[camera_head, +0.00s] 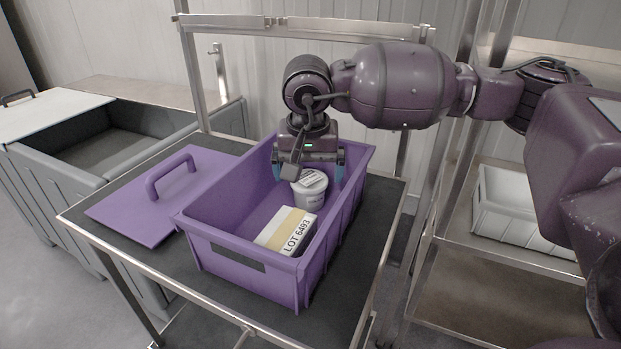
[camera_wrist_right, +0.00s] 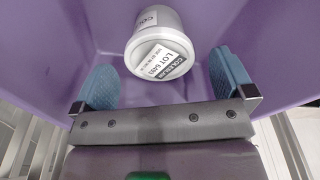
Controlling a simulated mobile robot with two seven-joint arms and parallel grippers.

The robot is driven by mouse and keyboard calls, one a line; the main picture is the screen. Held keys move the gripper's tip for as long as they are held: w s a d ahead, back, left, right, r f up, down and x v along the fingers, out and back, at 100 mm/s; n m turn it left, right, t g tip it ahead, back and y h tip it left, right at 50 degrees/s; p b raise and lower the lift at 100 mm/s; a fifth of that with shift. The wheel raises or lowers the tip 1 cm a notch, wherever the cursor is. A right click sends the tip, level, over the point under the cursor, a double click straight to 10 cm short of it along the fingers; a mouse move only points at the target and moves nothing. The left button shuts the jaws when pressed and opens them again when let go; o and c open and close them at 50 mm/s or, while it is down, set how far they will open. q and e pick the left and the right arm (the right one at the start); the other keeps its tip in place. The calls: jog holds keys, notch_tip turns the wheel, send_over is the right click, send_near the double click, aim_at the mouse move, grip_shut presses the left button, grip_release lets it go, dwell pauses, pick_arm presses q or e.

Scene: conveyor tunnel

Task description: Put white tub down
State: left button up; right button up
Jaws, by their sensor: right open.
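The white tub (camera_head: 309,189) with a label on its lid stands upright inside the purple crate (camera_head: 232,237), toward its back end. My right gripper (camera_head: 309,172) is over the back of the crate with its fingers apart. In the right wrist view the tub (camera_wrist_right: 160,44) is in front of the right gripper (camera_wrist_right: 166,84), between the lines of its two blue finger pads, with clear gaps on both sides. The tub's underside and contact with the crate floor are hard to see. My left gripper is in neither view.
A box labelled LOT 6493 (camera_head: 287,230) lies in the front part of the crate. A purple lid with a handle (camera_head: 160,194) lies on the dark table (camera_head: 120,229) left of the crate. A grey bin (camera_head: 60,175) stands farther left, and a white bin (camera_head: 510,211) sits on the shelf at right.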

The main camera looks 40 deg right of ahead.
aim_at(308, 184)
notch_tip(308, 184, up, 9)
jog(key=s+p, duration=0.1)
jog(key=shift+a, duration=0.4)
jog(key=shift+r, duration=0.1)
